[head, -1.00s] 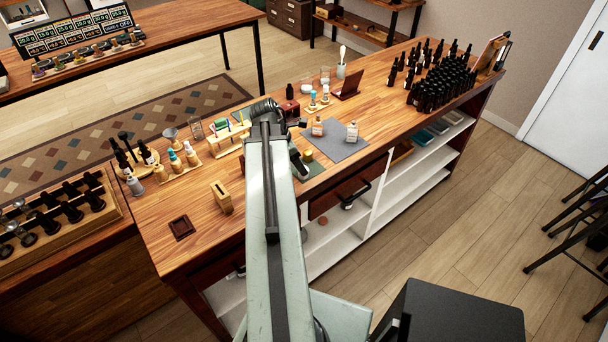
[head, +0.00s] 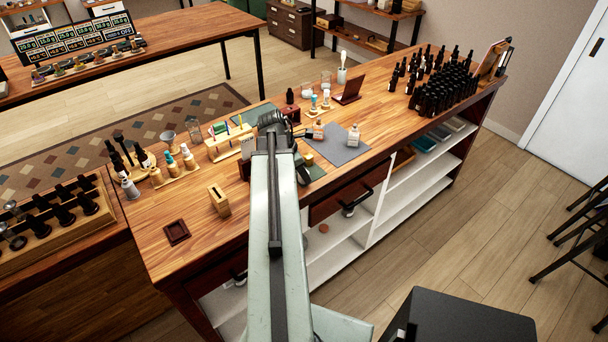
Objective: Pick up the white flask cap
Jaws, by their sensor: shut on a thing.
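My gripper (head: 302,133) is at the far end of my arm, just left of a small clear flask (head: 318,131) on the grey mat (head: 340,152). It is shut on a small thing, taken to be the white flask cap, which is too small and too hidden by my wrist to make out. A second small flask (head: 353,136) stands upright on the mat to the right, apart from my gripper.
A wooden rack with coloured sticks (head: 222,147) and a wooden block (head: 219,200) stand left of my arm. Many dark dropper bottles (head: 445,95) crowd the right end of the workbench (head: 390,110). The bench's front left is mostly clear.

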